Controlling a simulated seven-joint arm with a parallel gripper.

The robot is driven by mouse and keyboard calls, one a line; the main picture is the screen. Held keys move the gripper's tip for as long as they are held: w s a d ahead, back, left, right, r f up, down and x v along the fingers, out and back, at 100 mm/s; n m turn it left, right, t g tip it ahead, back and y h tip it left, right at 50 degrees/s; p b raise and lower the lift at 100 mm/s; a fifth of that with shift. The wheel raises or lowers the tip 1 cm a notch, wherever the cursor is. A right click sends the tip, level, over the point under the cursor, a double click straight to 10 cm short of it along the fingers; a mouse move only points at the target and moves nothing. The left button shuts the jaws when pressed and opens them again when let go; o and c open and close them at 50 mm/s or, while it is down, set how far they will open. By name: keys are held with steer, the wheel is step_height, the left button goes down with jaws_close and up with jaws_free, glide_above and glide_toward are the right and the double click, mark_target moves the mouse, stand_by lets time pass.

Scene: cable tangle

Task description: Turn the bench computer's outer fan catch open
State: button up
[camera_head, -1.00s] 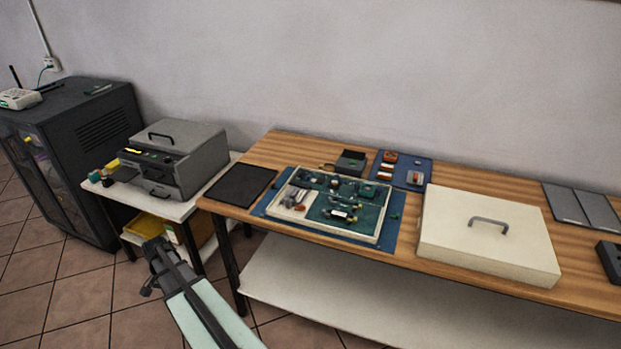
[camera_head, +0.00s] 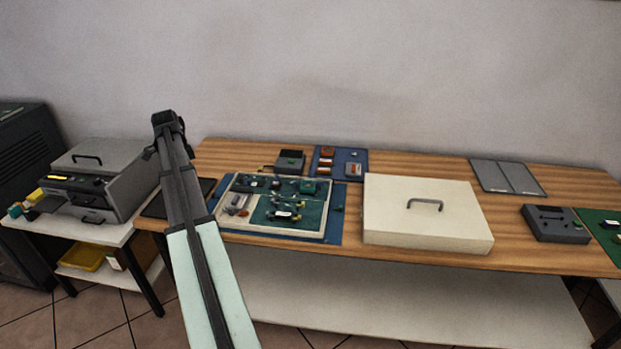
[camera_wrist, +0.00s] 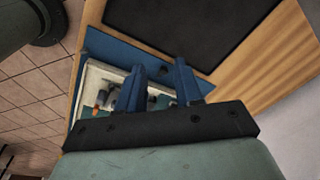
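The bench computer (camera_head: 284,238) is an open, shallow cream case with a green board and several small parts, lying on a blue mat on the wooden bench. Its outer fan catch is too small to make out. My gripper (camera_head: 168,122) is raised in front of the bench's left end, left of the computer in the picture. In the wrist view, my gripper's two blue fingers (camera_wrist: 158,70) are apart with nothing held between them. Part of the cream case (camera_wrist: 96,78) shows behind the fingers, which hide much of it.
A cream cover with a handle (camera_head: 425,215) lies right of the computer. A dark mat (camera_wrist: 190,25) lies beside it at the bench's left end. A grey machine (camera_head: 110,175) stands on a white side table. A dark grey box (camera_head: 555,224) sits at right.

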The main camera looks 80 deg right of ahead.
steer(key=s+d+r+m+g, duration=0.1)
steer(key=s+d+r+m, duration=0.1)
steer(key=s+d, duration=0.5)
steer(key=s+d+r+m+g, duration=0.1)
steer(key=s+d+r+m, duration=0.1)
steer(key=s, duration=0.8)
steer(key=m+g+y, duration=0.1)
steer(key=m+g, duration=0.1)
steer(key=m, duration=0.2)
glide_toward(320, 186)
steer(key=x, duration=0.6)
steer(key=shift+s+d+f, duration=0.2)
steer(key=shift+s+d, duration=0.05)
steer(key=shift+c, duration=0.2)
jaws_close()
